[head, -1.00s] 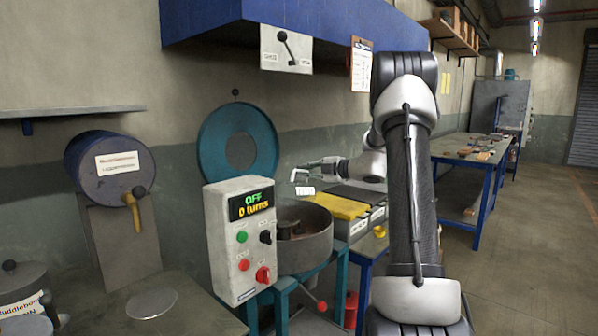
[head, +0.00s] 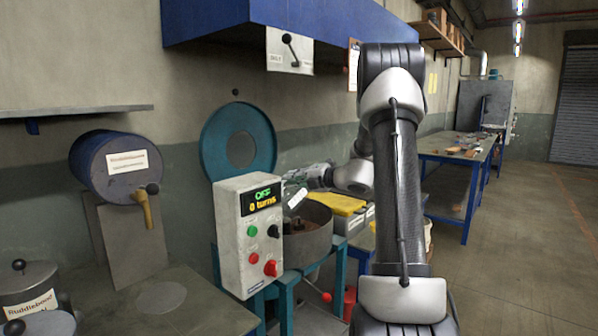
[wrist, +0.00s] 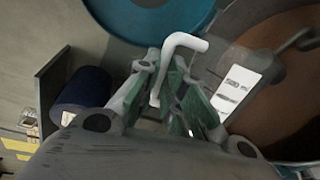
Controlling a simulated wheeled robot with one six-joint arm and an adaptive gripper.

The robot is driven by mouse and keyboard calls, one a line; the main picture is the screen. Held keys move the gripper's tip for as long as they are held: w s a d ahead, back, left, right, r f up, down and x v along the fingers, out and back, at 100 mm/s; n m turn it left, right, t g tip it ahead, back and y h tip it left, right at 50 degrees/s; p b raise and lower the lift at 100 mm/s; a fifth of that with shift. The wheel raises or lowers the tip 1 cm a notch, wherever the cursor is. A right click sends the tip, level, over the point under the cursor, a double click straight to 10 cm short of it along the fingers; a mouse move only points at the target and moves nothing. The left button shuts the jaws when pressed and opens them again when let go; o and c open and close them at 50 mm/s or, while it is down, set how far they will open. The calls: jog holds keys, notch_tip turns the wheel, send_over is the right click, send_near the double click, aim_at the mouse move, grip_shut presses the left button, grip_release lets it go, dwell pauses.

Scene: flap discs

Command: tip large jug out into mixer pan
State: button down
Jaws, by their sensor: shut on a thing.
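The large jug shows mainly as a tilted white label (head: 298,198) on a body that looks see-through; its outline is hard to make out. In the wrist view its white bent handle (wrist: 180,45) runs between my fingers, with the label (wrist: 236,88) to the right. My gripper (head: 307,178) is shut on the handle and holds the jug above the left part of the mixer pan. The mixer pan (head: 316,244) is a grey round tub with a brownish inside, partly hidden by the control box. The wrist view shows its brown inside (wrist: 290,95) at right.
The control box (head: 249,235) in front of the pan reads OFF, 0 turns. A round teal lid (head: 213,150) stands raised behind it. A yellow-topped box (head: 340,204) is right of the pan. A blue drum (head: 95,165) and lidded pots (head: 27,275) are at left.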

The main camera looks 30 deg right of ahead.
aim_at(286, 216)
jog(key=a+f+n, duration=0.1)
jog(key=f+n, duration=0.1)
jog(key=s+a+f+n+t, duration=0.1)
jog(key=a+f+n, duration=0.1)
jog(key=n, duration=0.1)
jog(key=s+a+f+n+h, duration=0.1)
jog(key=a+f+n, duration=0.1)
jog(key=f, duration=0.1)
jog(key=shift+s+f, duration=0.1)
jog(key=shift+s, duration=0.15)
jog(key=f+n, duration=0.2)
jog(key=f+n+t, duration=0.1)
jog(key=shift+d+n, duration=0.25)
jog(key=shift+n, duration=0.15)
jog(key=shift+w+d+f+n+t, duration=0.15)
jog(key=shift+f+n+t, duration=0.15)
jog(key=shift+f+n, duration=0.9)
jog(key=shift+r, duration=0.25)
